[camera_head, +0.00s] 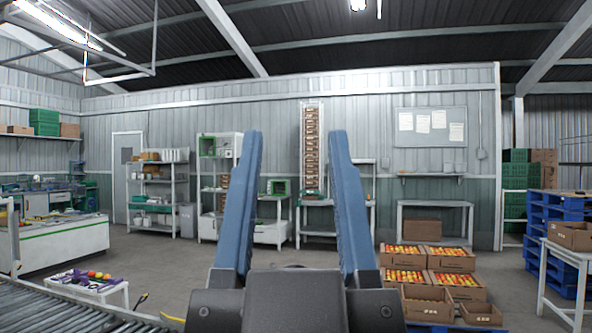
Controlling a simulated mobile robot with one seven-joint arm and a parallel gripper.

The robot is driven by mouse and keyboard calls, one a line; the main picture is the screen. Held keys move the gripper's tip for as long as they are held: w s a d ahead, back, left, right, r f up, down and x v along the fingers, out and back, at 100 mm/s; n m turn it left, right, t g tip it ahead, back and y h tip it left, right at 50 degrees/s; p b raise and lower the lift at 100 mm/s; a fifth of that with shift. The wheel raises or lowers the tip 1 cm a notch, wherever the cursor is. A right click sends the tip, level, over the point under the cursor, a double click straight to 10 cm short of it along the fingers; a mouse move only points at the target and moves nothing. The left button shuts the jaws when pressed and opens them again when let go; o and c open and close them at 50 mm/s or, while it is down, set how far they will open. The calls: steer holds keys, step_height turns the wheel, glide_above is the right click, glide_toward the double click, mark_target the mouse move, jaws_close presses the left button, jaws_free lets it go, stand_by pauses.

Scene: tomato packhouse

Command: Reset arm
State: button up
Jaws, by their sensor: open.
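My gripper (291,150) is raised in the middle of the head view, close to the camera. Its two long blue fingers point up and stand wide apart. Nothing is between them; the far wall and shelves show through the gap. The dark gripper body is at the bottom centre. The rest of my arm is hidden below the frame.
Boxes of tomatoes (405,277) are stacked right of my gripper. Blue pallets (550,235) and a white table (560,262) stand at the right. A roller conveyor (60,312) and a low white table (90,286) are at left. Open floor lies between.

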step_height(320, 180, up, 11)
steer(key=p, duration=1.1)
